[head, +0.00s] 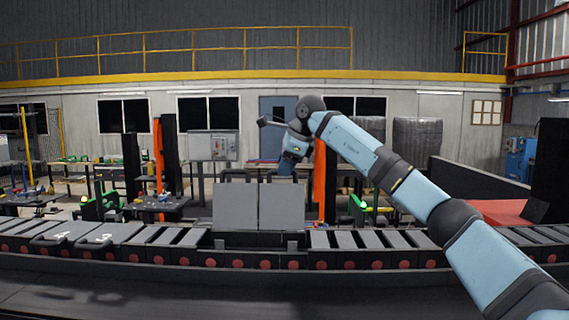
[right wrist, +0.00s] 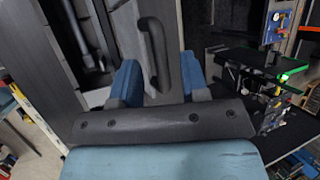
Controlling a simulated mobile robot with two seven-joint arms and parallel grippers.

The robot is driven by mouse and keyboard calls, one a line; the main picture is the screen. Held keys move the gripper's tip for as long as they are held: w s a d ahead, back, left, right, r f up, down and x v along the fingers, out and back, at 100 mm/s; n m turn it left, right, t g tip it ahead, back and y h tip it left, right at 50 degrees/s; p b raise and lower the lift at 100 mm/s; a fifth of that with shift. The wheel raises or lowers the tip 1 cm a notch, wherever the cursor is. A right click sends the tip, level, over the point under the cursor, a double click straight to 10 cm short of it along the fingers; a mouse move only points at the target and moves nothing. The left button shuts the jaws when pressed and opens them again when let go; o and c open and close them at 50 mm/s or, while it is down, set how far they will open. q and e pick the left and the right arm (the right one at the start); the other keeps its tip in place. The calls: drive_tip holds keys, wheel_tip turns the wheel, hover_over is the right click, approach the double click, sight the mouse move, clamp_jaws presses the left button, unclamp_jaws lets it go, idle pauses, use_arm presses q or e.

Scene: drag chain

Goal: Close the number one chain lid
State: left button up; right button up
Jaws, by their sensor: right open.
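Two grey chain lids stand upright and open in the middle of the drag chain: a left one (head: 235,206) and a right one (head: 282,207). No number shows on their near faces, so I cannot read which is number one. My right gripper (head: 286,168) is at the top of the right lid, its tips partly hidden in the head view. In the right wrist view, the open fingers (right wrist: 158,82) stand on either side of a black handle (right wrist: 153,50) on a grey lid (right wrist: 140,38); contact cannot be told. My left gripper is not in view.
The dark conveyor bed (head: 150,295) in front is clear. Workbenches and an orange post (head: 319,180) stand behind.

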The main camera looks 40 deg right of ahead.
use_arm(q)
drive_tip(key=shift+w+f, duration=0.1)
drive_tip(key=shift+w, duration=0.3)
use_arm(e)
drive_tip(key=shift+w+f, duration=0.25)
drive_tip(key=shift+f, duration=0.15)
clamp_jaws()
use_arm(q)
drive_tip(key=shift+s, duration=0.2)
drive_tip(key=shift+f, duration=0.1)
use_arm(e)
drive_tip(key=shift+s, duration=0.2)
